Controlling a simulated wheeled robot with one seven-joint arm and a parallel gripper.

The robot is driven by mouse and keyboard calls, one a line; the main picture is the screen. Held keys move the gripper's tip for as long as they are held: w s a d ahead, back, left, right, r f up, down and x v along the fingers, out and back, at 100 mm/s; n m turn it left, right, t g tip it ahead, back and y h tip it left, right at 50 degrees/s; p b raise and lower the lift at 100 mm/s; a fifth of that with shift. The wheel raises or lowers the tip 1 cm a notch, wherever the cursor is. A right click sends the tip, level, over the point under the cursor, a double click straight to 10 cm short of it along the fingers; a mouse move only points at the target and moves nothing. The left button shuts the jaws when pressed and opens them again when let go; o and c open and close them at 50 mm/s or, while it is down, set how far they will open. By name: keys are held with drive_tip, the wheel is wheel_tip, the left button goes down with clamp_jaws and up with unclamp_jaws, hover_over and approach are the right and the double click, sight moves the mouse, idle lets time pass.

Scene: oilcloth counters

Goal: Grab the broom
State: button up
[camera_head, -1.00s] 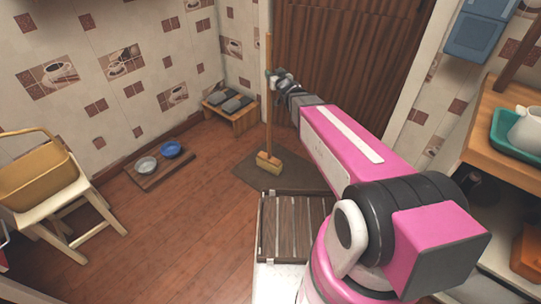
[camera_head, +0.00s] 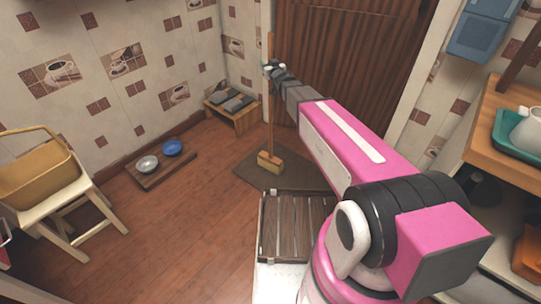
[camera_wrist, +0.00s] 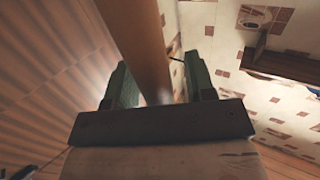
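The broom stands upright near the wooden door, its straw-coloured head (camera_head: 270,161) on a dark floor mat (camera_head: 243,172). Its thin wooden handle (camera_head: 270,120) rises past my gripper (camera_head: 271,69), which is at the upper part of the handle. In the wrist view, the handle (camera_wrist: 144,45) passes between the two green fingers of my gripper (camera_wrist: 160,80). The handle lies close to the left finger, and a gap shows between it and the right finger. The fingers look open around the handle. Whether the left finger touches it is hard to tell.
A small bench (camera_head: 235,116) with dark folded items stands left of the broom. Two bowls sit on a board (camera_head: 160,172) by the left wall. A slatted wooden piece (camera_head: 290,228) lies in front of the mat. A counter (camera_head: 500,125) is at the right. The left-middle floor is clear.

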clamp_jaws()
drive_tip(key=shift+r, duration=0.1)
